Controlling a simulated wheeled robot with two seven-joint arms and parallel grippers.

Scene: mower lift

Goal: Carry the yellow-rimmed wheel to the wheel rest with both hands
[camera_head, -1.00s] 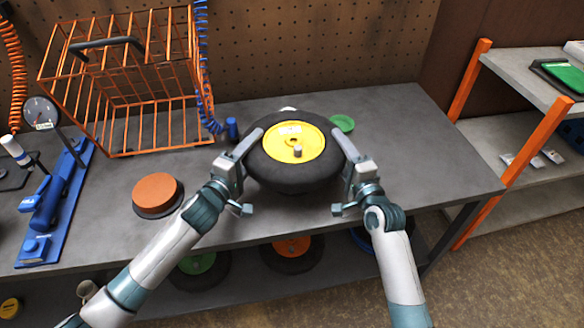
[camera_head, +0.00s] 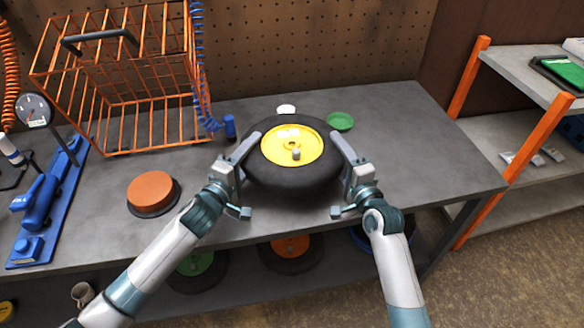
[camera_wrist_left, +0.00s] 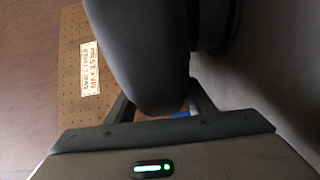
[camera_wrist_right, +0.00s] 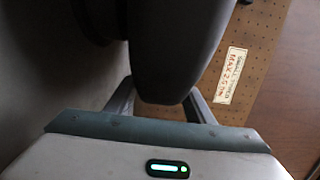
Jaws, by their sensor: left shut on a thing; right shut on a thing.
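The yellow-rimmed wheel (camera_head: 292,180) is a black tyre with a yellow hub (camera_head: 291,146), lying flat, hub up, between my two hands over the grey bench. It seems to be held a little above the bench; the gap beneath is hidden. My left gripper (camera_head: 243,155) is shut on its left side and my right gripper (camera_head: 349,155) on its right side. The tyre (camera_wrist_left: 145,60) also shows between the fingers in the left wrist view, and the tyre (camera_wrist_right: 175,50) likewise in the right wrist view. I cannot tell which thing is the wheel rest.
On the bench (camera_head: 420,150) stand an orange wire cage (camera_head: 155,120), an orange-topped round pad (camera_head: 152,192), a blue tool (camera_head: 45,200) and a green dish (camera_head: 340,121). Wheels with green (camera_head: 195,263) and orange (camera_head: 290,246) hubs lie below. Shelves (camera_head: 520,85) stand at right. The bench's right part is clear.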

